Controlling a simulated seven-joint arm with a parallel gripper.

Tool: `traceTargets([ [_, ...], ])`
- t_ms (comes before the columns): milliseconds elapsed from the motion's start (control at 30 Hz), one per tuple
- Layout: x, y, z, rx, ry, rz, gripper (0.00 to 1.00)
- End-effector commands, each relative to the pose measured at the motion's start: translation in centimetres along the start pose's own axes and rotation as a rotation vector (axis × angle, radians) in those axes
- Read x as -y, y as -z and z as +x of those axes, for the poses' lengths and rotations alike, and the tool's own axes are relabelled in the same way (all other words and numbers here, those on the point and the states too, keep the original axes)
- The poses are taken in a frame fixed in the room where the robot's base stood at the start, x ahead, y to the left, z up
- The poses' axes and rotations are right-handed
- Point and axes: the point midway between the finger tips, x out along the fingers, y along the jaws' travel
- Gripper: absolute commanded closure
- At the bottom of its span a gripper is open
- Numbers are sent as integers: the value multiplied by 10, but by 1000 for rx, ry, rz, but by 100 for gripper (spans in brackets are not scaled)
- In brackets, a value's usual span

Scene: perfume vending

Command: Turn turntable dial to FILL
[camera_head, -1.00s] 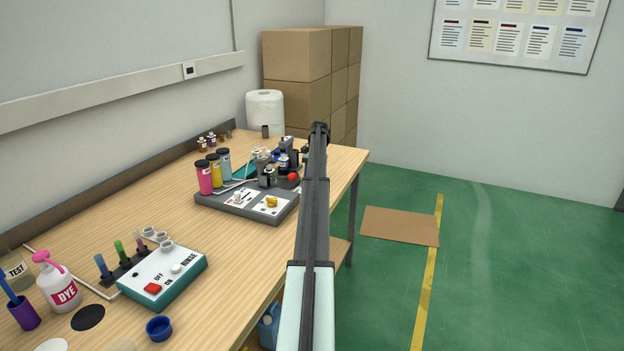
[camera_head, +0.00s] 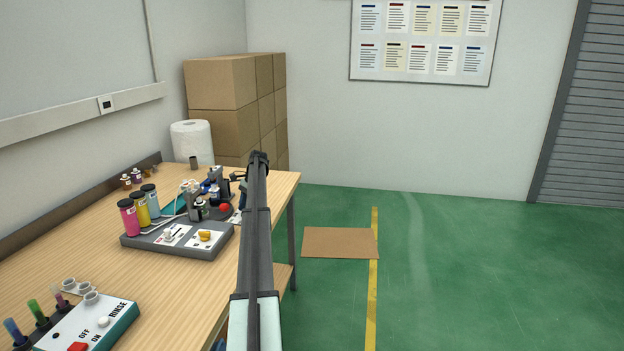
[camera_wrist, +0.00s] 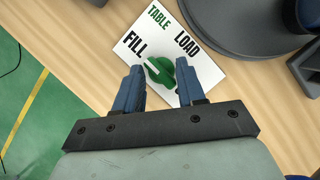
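The turntable dial is a green knob (camera_wrist: 159,71) with a pale stripe. It sits on a white plate (camera_wrist: 201,75) marked FILL, TABLE and LOAD in the wrist view. The stripe runs slantwise; I cannot tell its pointing end. My gripper (camera_wrist: 160,66) is open, with one blue finger on each side of the knob. A gap shows on the left; I cannot tell whether the right finger touches. In the head view my gripper (camera_head: 246,190) is over the table's right side, and my arm hides the knob.
A dark round base (camera_wrist: 235,25) lies close to the plate at upper right. In the head view a grey panel (camera_head: 190,246) with bottles and a yellow knob (camera_head: 205,236) stands left of my arm. The table's right edge is close; green floor (camera_head: 450,260) lies beyond.

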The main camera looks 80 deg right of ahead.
Motion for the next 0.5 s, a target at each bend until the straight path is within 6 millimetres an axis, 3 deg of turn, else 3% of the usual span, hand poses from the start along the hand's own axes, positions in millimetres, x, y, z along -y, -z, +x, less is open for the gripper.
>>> traceTargets([
  [500,-4,-2,0,1,178,427,61],
])
